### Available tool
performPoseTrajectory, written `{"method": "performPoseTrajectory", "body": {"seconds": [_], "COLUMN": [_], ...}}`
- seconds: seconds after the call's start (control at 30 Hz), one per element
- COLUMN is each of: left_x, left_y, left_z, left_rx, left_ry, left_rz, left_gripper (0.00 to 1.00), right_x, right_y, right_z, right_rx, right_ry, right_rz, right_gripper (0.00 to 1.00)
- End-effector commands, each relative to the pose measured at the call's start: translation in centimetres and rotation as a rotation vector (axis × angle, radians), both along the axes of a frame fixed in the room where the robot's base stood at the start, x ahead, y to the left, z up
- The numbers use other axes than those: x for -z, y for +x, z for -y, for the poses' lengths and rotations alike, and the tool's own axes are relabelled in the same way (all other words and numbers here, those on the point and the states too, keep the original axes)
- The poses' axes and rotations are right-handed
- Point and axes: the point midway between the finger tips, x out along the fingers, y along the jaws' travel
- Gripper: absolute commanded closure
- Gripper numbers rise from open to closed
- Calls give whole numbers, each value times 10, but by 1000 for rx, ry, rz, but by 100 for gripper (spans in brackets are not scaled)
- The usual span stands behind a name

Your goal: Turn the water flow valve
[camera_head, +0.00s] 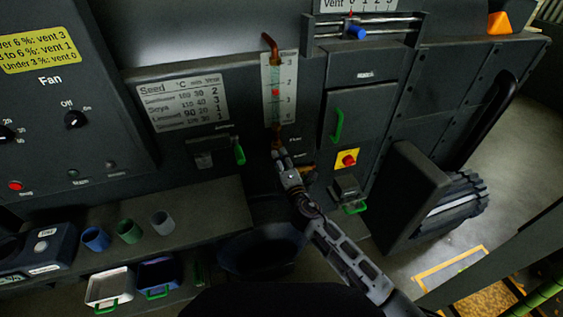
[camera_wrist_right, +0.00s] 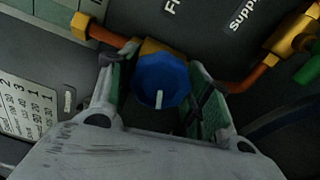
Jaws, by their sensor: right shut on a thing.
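The water flow valve has a blue knob (camera_wrist_right: 162,82) with a white mark, seen in the right wrist view on a brass body (camera_wrist_right: 150,47) with copper pipes at both sides. My right gripper (camera_wrist_right: 160,90) has its two green-padded fingers on either side of this knob, shut on it. In the head view my right gripper (camera_head: 281,158) reaches the panel just below the flow gauge (camera_head: 278,88), and it hides the knob there. The gauge has a red float in a clear tube. My left gripper is not in view.
A green lever (camera_head: 239,151) stands left of my right gripper. A green handle (camera_head: 337,126) and a red knob on a yellow plate (camera_head: 348,160) are to its right. A dark bowl (camera_head: 240,255) is below. Small cups stand on the left shelf.

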Motion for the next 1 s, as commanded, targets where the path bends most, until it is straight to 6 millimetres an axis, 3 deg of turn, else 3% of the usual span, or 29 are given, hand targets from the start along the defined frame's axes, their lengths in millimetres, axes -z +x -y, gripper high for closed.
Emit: {"method": "performPoseTrajectory", "body": {"seconds": [0.07,0.1,0.27,0.73,1.0], "left_x": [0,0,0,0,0], "left_y": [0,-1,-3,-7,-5], "left_z": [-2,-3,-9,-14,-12], "left_rx": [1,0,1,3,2], "left_ry": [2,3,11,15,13], "left_rz": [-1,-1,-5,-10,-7], "left_gripper": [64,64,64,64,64], "right_x": [1,1,1,0,1], "right_y": [-1,-1,0,-3,-18], "right_z": [-1,-1,0,1,6], "right_rx": [-2,-2,-1,-1,-1], "right_ry": [0,0,2,2,2], "right_rz": [-2,-2,-2,-2,-2], "right_gripper": [75,48,29,29,29]}}
